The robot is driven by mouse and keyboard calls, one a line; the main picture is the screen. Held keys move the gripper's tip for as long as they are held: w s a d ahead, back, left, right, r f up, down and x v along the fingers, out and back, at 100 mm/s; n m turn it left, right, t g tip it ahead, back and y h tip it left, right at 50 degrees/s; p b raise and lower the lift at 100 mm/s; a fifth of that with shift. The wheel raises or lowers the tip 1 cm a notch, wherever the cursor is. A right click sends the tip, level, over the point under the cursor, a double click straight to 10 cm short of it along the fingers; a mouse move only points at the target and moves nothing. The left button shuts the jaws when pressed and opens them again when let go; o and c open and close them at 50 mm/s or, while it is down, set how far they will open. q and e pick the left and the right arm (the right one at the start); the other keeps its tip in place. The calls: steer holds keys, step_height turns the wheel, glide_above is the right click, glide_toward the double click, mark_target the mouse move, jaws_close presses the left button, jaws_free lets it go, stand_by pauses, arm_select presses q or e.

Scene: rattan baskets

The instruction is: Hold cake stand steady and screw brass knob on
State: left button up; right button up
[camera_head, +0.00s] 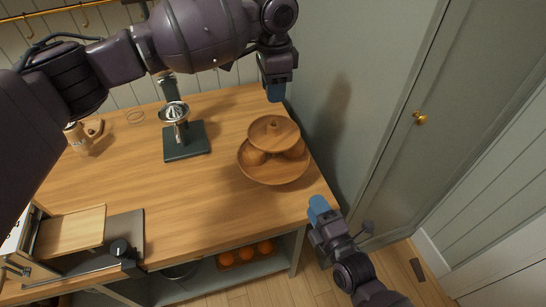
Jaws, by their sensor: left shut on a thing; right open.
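The wooden two-tier cake stand (273,178) stands upright at the right end of the wooden table. A small stub (271,124) rises from the middle of its top tier. My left gripper (275,92) hangs above the far right table corner, behind and apart from the stand. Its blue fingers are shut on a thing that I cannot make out. My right gripper (319,206) is open, in front and to the right of the stand and apart from it. No loose brass knob is distinguishable.
A citrus press (186,142) stands left of the cake stand on the table (220,205). A slicer with a board (72,233) is at front left. Oranges (246,254) lie on the shelf below. A cabinet door with a brass handle (420,117) is at right.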

mark_target(298, 178)
steer(key=x, duration=1.2)
stand_by(0.4)
jaws_close()
